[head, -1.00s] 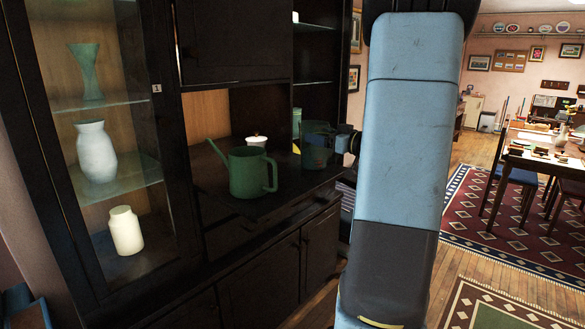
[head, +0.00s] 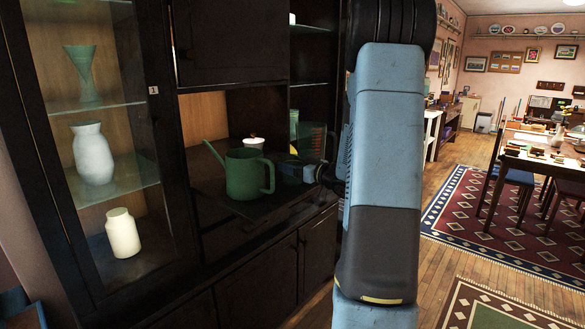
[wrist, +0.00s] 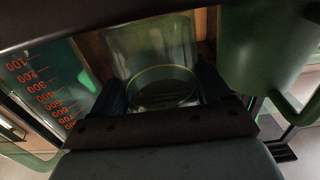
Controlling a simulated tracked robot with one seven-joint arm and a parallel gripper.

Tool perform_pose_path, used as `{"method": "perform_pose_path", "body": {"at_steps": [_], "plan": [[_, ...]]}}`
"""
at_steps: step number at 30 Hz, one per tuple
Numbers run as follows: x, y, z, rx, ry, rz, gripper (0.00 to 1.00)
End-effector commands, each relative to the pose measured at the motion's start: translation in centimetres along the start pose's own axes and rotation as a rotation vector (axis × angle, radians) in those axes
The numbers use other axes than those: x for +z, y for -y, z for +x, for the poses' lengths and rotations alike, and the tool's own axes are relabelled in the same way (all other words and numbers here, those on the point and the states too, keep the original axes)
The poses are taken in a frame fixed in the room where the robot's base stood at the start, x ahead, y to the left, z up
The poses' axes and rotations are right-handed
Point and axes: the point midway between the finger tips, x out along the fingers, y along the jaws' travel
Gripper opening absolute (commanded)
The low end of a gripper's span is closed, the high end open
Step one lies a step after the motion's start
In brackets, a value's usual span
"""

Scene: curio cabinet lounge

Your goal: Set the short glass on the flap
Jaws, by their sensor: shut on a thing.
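My gripper (wrist: 160,90) is shut on the short glass (wrist: 150,42), a clear tumbler whose round rim or base shows between the two dark fingers in the wrist view. In the head view my gripper (head: 297,170) is low over the dark flap (head: 288,205), just right of the green watering can. I cannot make out the glass there, and cannot tell whether it touches the flap.
The green watering can (head: 245,175) stands close left of my gripper; it fills the right of the wrist view (wrist: 265,45). A jug with red graduations (wrist: 40,85) is close on the other side. A white lidded pot (head: 253,141) stands behind. A glass-fronted cabinet (head: 110,185) is left.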

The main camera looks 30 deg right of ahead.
Motion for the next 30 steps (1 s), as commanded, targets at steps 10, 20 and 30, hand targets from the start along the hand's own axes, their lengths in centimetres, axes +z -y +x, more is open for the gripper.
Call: {"method": "perform_pose_path", "body": {"at_steps": [10,20,30], "plan": [[0.65,-0.01,0.00,0.000,-0.002,-0.001,0.39],[0.86,0.00,0.00,0.000,-0.002,-0.001,0.98],[0.51,0.02,0.00,-0.001,-0.002,-0.003,1.00]]}}
